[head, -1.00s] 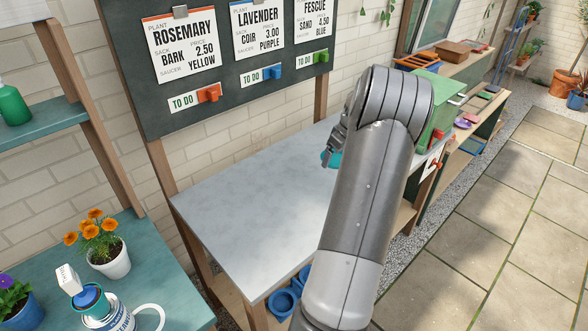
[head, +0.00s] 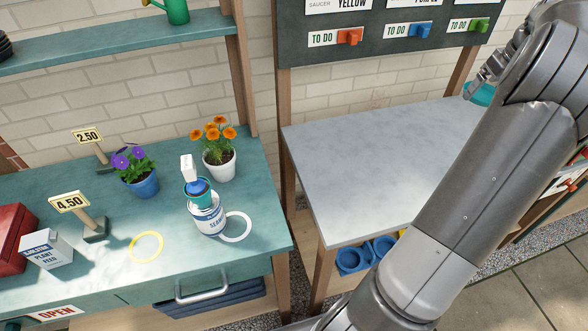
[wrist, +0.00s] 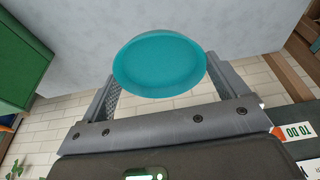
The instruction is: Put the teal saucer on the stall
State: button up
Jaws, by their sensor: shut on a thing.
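The teal saucer (wrist: 160,65) is between the two fingers of my gripper (wrist: 163,78) in the wrist view, and the gripper is shut on it. In the head view the saucer (head: 481,95) shows partly behind my arm, above the far right of the grey bench. My gripper (head: 484,80) is mostly hidden there by my own arm. The stall (head: 110,265) is the teal counter at the left, with an OPEN sign on its front. A yellow ring (head: 146,247) and a white ring (head: 237,227) lie on it.
The stall holds a purple-flower pot (head: 141,186), an orange-flower pot (head: 219,165), a tin (head: 207,217), price signs (head: 73,204), a plant-feed box (head: 45,251) and a red box (head: 12,238). The grey bench (head: 365,165) is largely clear. Blue pots (head: 354,260) sit beneath it.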

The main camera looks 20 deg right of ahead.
jog(key=w+a+n+y, duration=0.1)
jog(key=w+a+n, duration=0.3)
jog(key=a, duration=0.5)
jog(key=w+a+n+g, duration=0.1)
jog(key=w+a+n, duration=0.1)
jog(key=w+a, duration=0.55)
jog(key=w+a+n+y, duration=0.1)
jog(key=w+a+n, duration=0.3)
jog(key=a, duration=0.6)
jog(key=w+a+n+g, duration=0.25)
jog(key=a+n, duration=0.55)
jog(key=a, duration=1.8)
jog(key=n+g+h, duration=0.1)
jog(key=n+g, duration=0.2)
jog(key=n, duration=1.2)
send_over(158, 238)
jog(key=f, duration=1.1)
jog(key=w+f, duration=0.1)
jog(key=f, duration=0.5)
jog(key=shift+f, duration=2.2)
jog(key=shift+d+f, duration=0.1)
